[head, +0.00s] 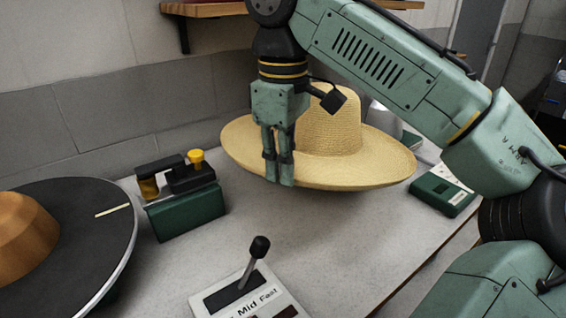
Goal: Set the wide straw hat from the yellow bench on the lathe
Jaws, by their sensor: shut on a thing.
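The wide straw hat (345,130) is right of the middle, crown up, with its broad brim nearly level. My gripper (279,178) points down and is shut on the near left part of the brim. The hat seems held a little above the pale speckled worktop, with shadow under it. My gripper and arm hide part of the crown. At the left edge is what looks like the lathe: a dark round plate (90,215) with a pale line on it and a brown dome block (22,235). The dome is bare and partly cut off by the frame.
A green block with a black clamp and yellow knob (184,195) stands between hat and plate. A lever on a speed panel (250,268) stands in front. A green box (442,190) lies right of the hat. A wooden shelf (205,9) hangs behind. Clear worktop (330,235) lies before the hat.

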